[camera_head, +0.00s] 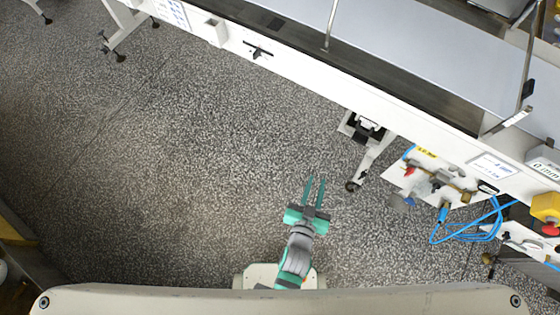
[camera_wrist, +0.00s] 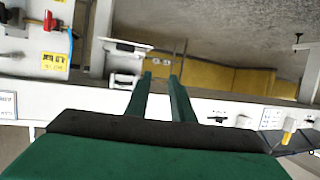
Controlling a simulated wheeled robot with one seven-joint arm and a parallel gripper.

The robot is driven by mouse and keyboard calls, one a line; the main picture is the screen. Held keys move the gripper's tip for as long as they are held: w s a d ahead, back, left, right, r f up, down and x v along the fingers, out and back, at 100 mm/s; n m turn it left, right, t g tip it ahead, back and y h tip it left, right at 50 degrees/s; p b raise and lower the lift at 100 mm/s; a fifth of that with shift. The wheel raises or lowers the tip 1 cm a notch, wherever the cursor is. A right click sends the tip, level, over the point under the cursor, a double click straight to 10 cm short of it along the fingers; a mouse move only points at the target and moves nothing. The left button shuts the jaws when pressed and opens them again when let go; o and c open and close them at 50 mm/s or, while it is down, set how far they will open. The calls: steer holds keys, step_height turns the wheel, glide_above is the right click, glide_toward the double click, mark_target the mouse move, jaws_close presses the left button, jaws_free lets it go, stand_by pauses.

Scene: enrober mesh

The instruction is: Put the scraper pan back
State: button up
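My gripper (camera_head: 316,181) is over the speckled floor in the head view, its two green fingers apart with nothing between them. In the wrist view the fingers (camera_wrist: 161,77) also stand apart and empty, pointing toward the white machine side. I cannot clearly identify the scraper pan in either view. A small white and black fitting (camera_head: 366,128) shows at the machine's lower edge in the head view, apart from my gripper; I cannot tell whether it is part of the pan.
A long white machine with a grey belt (camera_head: 420,75) crosses the upper right. A caster leg (camera_head: 371,165) stands below its edge. Valves (camera_head: 432,180) and looped blue hoses (camera_head: 466,232) are at the right. The floor (camera_head: 200,150) left of my gripper is clear.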

steer(key=s+a+r+n+t+y, duration=0.1)
steer(key=s+a+r+n+y, duration=0.2)
steer(key=s+a+r, duration=0.8)
steer(key=s+r+y, duration=0.1)
steer(key=s+r, duration=0.1)
steer(key=s, duration=0.1)
steer(key=shift+a+t, duration=0.2)
steer(key=shift+t, duration=0.2)
steer(key=shift+r, duration=0.1)
